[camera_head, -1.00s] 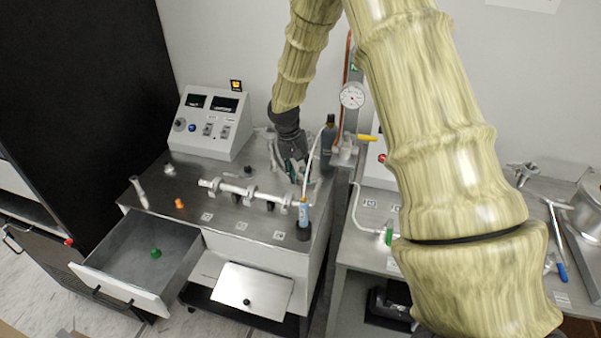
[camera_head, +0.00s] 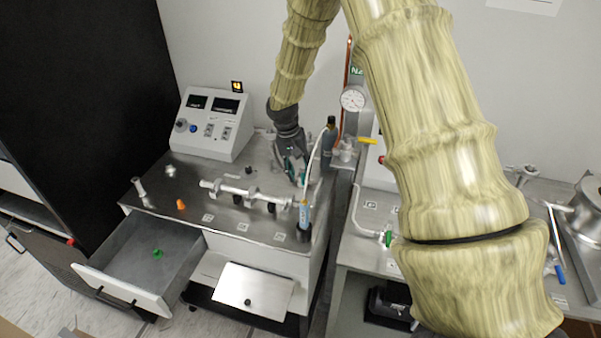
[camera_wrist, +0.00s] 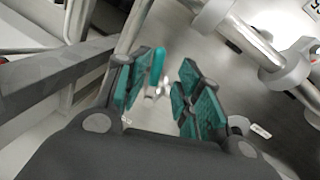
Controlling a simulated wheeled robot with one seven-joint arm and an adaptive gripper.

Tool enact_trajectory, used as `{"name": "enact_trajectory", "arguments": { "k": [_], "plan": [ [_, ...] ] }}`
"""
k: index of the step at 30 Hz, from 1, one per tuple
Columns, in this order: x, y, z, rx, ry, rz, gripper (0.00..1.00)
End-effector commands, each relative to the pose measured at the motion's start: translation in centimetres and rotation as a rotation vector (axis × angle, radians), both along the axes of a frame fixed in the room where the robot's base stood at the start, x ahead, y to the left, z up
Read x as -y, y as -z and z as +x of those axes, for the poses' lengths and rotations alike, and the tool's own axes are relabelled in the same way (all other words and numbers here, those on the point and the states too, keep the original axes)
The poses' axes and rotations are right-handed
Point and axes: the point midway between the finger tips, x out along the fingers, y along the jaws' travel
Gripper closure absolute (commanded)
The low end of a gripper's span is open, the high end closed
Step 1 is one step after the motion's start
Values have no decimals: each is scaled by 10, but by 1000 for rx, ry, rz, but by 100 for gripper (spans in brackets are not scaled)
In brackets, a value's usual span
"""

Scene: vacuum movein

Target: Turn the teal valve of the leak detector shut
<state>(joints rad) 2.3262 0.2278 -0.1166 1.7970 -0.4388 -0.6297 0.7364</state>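My gripper (camera_head: 295,168) points down over the back right of the metal bench (camera_head: 240,232), behind the silver pipe (camera_head: 235,191). In the wrist view my gripper (camera_wrist: 168,82) has its two teal-padded fingers apart. A brighter teal strip, which looks like the valve handle (camera_wrist: 158,66), shows between the fingers, close to the left one. A small silver fitting (camera_wrist: 157,90) is just below it. I cannot tell whether the strip touches the finger. In the head view my gripper and arm hide the valve. A console (camera_head: 213,122) with two dark displays stands at the bench's back left.
A dark bottle (camera_head: 328,140) and a blue-labelled tube (camera_head: 304,214) with a white hose stand close right of my gripper. A dial gauge (camera_head: 352,98) and a yellow handle (camera_head: 367,140) are further right. An open drawer (camera_head: 120,285) juts out at the front left.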

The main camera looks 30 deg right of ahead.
Motion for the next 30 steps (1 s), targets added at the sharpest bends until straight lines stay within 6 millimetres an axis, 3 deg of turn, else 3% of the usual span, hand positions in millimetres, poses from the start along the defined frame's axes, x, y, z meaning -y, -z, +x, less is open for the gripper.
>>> {"name": "enact_trajectory", "arguments": {
  "k": [30],
  "plan": [
    [-9,-55,5,1,0,-1,66]
  ]
}}
